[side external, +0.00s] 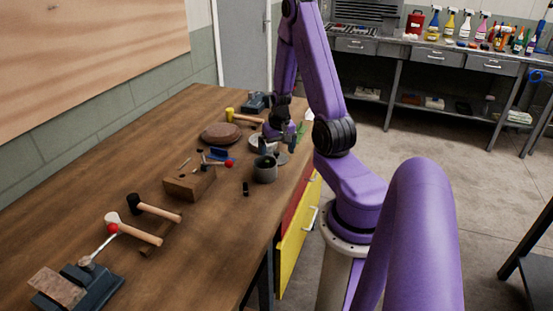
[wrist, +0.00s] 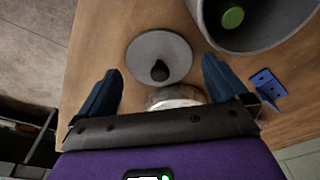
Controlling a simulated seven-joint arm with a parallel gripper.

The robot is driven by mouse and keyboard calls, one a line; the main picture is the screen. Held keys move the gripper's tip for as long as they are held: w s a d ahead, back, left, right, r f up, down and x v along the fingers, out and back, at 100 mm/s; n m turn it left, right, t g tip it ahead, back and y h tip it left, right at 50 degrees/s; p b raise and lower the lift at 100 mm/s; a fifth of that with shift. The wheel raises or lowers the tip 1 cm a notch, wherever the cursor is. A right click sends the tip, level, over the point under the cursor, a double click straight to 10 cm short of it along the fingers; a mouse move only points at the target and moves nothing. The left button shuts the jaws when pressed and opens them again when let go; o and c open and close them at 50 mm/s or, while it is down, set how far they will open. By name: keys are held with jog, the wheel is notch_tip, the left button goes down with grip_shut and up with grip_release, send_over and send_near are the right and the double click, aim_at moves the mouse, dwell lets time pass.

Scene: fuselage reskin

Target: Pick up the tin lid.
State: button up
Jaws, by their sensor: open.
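The tin lid (wrist: 150,45) is a grey disc with a black knob in the middle, lying on the wooden table. In the side view the lid (side external: 281,159) is partly hidden behind the grey tin (side external: 264,174). My gripper (wrist: 161,70) is open and empty, pointing down, with its two blue fingers to either side of the lid's near part in the wrist view. In the side view my gripper (side external: 280,144) is low over the lid's area. I cannot tell its exact height above the lid.
The open grey tin, with something green (wrist: 232,17) inside, stands close beside the lid. A pale round object (wrist: 175,97) is partly hidden by my gripper. A blue piece (wrist: 268,84) lies to the right. A brown round block (side external: 221,133) and a mallet (side external: 243,117) are farther off.

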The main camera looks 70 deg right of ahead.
aim_at(276, 153)
jog(key=shift+f, duration=0.5)
jog(key=c, duration=0.8)
notch_tip(276, 153, up, 9)
jog(key=shift+r, duration=0.2)
jog(key=a+r, duration=0.3)
jog(key=a, duration=0.7)
dwell(0.6)
